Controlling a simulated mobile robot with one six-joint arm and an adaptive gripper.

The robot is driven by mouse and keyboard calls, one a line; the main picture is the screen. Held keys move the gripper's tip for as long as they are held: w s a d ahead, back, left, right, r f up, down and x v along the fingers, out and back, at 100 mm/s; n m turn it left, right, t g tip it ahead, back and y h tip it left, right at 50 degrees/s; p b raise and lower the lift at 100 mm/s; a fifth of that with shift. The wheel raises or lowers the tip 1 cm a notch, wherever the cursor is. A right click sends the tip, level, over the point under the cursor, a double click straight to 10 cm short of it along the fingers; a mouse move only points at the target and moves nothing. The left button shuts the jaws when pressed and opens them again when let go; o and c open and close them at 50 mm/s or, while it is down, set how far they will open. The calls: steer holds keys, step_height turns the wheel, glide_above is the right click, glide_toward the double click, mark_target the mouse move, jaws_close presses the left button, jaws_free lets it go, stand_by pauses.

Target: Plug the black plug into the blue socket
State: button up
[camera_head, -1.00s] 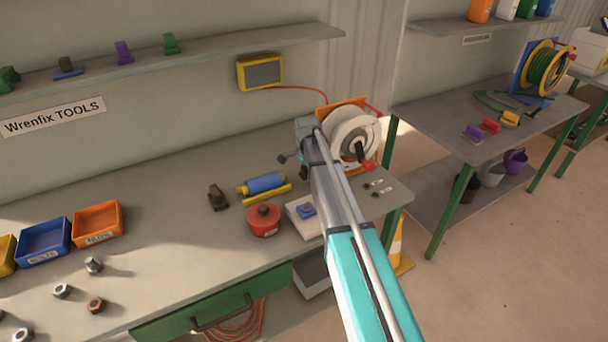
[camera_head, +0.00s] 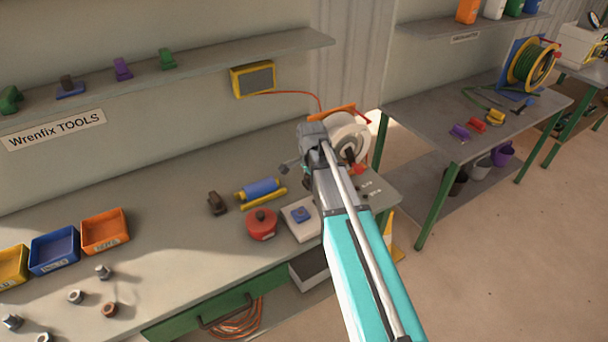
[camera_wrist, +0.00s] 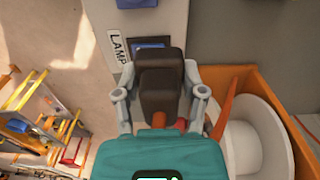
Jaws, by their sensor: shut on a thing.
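My gripper (camera_wrist: 160,98) is shut on the black plug (camera_wrist: 158,72), a dark block between its two fingers in the wrist view. The blue socket (camera_wrist: 150,45) shows just beyond the plug, partly hidden by it, on a white base (camera_wrist: 165,18) labelled LAMP. The plug appears apart from the socket, but the gap between them is hard to judge. In the head view the blue socket (camera_head: 301,214) sits on its white base near the bench's front edge. My arm hides most of the plug and fingers there.
A cable reel (camera_head: 347,135) with an orange frame stands behind my arm; it is close on the right in the wrist view (camera_wrist: 250,135). A red pot (camera_head: 262,226), a blue cylinder on a yellow holder (camera_head: 260,189) and a dark brown block (camera_head: 216,203) stand left of the socket.

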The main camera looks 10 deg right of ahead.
steer(key=shift+s+r, duration=0.3)
steer(key=shift+s, duration=0.45)
steer(key=shift+w+d, duration=0.1)
steer(key=shift+d, duration=0.05)
